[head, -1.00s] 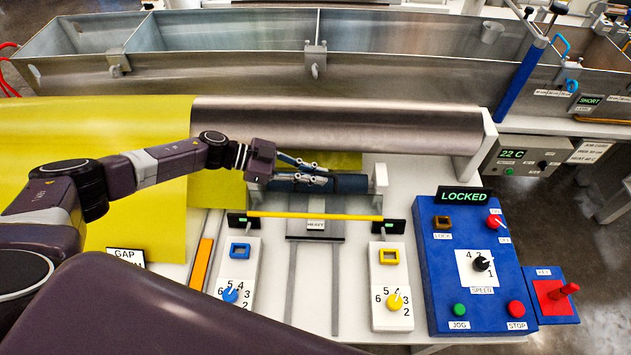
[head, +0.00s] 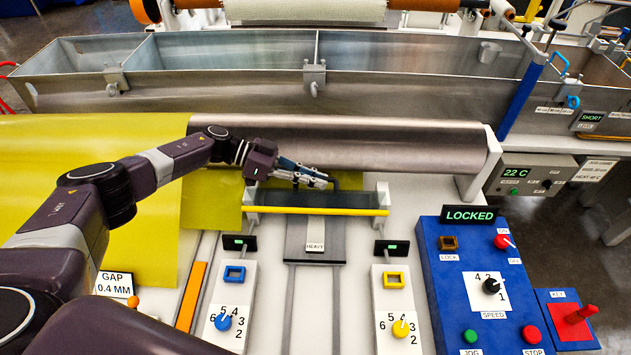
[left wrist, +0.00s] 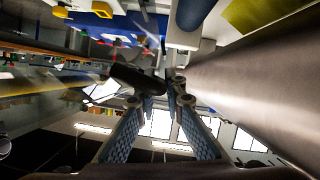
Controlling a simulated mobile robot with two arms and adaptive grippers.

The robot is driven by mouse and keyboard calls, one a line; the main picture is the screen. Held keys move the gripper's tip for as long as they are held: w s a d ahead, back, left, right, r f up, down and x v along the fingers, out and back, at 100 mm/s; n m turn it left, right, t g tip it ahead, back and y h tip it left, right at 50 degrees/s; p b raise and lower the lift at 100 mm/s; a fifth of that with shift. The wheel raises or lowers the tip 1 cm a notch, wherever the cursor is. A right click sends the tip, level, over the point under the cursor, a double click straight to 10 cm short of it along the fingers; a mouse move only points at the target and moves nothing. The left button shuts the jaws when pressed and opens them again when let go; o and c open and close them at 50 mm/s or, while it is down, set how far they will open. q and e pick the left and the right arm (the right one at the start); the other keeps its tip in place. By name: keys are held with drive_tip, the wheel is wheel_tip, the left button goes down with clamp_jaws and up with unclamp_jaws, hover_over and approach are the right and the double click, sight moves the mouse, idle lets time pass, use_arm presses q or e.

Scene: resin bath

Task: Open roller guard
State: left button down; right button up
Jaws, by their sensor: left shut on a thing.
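The roller guard is a dark see-through panel (head: 318,198) with a yellow bar (head: 315,211) along its front edge. It sits between two grey end brackets, in front of the large metal roller (head: 370,140). My left gripper (head: 326,179) is at the back edge of the guard, shut on a dark handle (head: 350,183). In the left wrist view a dark rounded piece (left wrist: 137,79) shows at the fingertips; the exact grip is hard to see. My right gripper is not in view.
A long metal bath (head: 220,75) stands behind the roller. Yellow sheet (head: 90,140) covers the left side. A blue control panel (head: 480,280) reading LOCKED is at the right. White dial boxes (head: 225,310) stand in front on the white table.

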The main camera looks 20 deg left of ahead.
use_arm(q)
drive_tip(key=shift+w+a+r, duration=0.1)
drive_tip(key=shift+w+r, duration=0.05)
drive_tip(key=c, duration=2.3)
unclamp_jaws()
drive_tip(key=v, duration=1.2)
